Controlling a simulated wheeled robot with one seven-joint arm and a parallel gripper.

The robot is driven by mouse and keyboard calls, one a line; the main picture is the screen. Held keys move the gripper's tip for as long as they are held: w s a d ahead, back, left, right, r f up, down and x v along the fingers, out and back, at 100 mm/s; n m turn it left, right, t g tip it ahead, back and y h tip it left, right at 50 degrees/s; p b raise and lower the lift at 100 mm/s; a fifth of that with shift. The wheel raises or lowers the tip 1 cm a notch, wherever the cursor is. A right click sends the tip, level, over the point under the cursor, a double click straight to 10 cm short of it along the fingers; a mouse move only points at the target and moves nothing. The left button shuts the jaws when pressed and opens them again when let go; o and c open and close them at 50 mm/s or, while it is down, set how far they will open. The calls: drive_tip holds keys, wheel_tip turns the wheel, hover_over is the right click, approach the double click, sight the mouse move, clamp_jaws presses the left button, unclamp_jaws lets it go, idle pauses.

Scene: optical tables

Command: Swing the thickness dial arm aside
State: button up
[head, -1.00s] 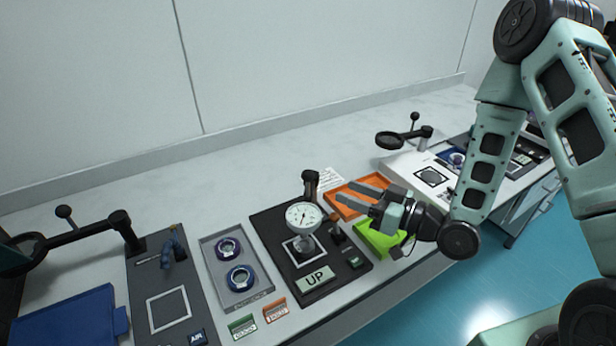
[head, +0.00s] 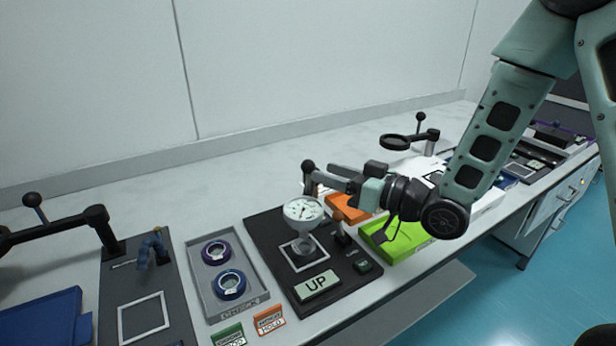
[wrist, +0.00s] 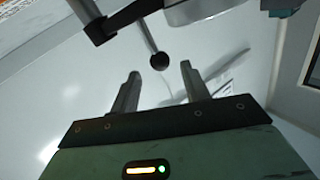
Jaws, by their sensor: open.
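The thickness dial (head: 303,210) has a round white face and hangs over a framed square on a black base plate (head: 270,232). Its arm carries a short rod with a black ball knob (head: 308,165). In the wrist view the ball knob (wrist: 160,61) appears between my fingertips, slightly beyond them; the rod runs from it up to the dark arm (wrist: 98,30). My gripper (head: 318,176) is open, level and pointing left, its fingers at the knob. It also shows in the wrist view (wrist: 160,72). I see no clear contact with the knob.
A grey tray (head: 253,290) with two ringed parts is to the left. Orange (head: 347,212) and green (head: 408,250) trays lie below my gripper. Other swing arms with magnifiers (head: 394,142) stand at both sides. The back of the table is clear.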

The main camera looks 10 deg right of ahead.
sight(308, 167)
drive_tip(key=p+x, duration=0.1)
drive_tip(key=x, duration=0.4)
drive_tip(key=shift+w+a, duration=0.25)
drive_tip(key=shift+w, duration=0.05)
clamp_jaws()
